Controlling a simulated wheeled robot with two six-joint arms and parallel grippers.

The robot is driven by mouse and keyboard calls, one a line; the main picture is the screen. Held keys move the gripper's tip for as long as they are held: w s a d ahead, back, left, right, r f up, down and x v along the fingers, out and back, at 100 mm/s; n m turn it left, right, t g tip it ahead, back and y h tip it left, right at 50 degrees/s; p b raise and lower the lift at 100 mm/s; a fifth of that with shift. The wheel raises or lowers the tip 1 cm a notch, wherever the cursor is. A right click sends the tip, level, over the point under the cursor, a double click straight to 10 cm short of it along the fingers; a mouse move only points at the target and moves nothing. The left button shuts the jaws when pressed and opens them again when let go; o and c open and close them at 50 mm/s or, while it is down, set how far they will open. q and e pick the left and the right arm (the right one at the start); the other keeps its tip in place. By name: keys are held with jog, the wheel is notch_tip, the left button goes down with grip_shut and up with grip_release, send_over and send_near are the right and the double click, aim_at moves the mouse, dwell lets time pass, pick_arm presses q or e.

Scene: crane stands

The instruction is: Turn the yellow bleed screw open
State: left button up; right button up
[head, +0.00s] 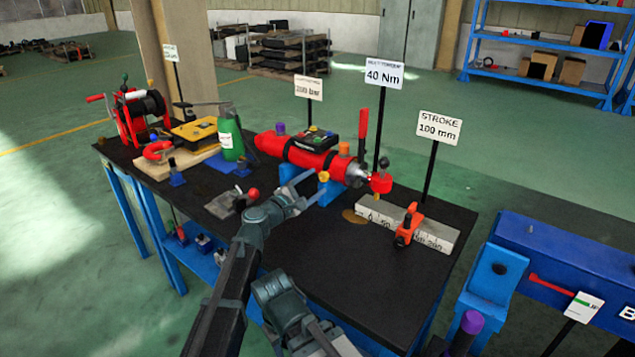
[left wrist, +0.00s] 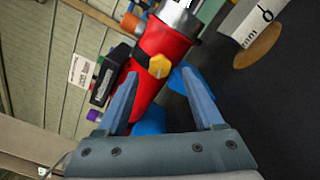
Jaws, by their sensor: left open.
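The yellow bleed screw (left wrist: 158,66) sits on the side of the red cylinder (left wrist: 163,45) in the left wrist view. In the head view the screw (head: 323,176) is a small yellow spot near the front end of the red cylinder (head: 300,152), which lies on blue supports on the table. My left gripper (head: 311,187) is open beside the screw. In the left wrist view its two blue-grey fingers (left wrist: 158,76) stand on either side of the screw's line, with a gap to it. Nothing is between the fingers.
A red lever (head: 362,124) and a 40 Nm sign (head: 384,74) stand by the cylinder's front end. A measuring block (head: 375,221) with an orange clamp (head: 408,226) lies to the right. A green bottle (head: 231,136) stands left. The black tabletop (head: 340,270) is clear in front.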

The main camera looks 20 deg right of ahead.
pick_arm(q)
jog(key=v, duration=1.1)
jog(key=shift+s+a, duration=0.2)
jog(key=shift+a, duration=0.1)
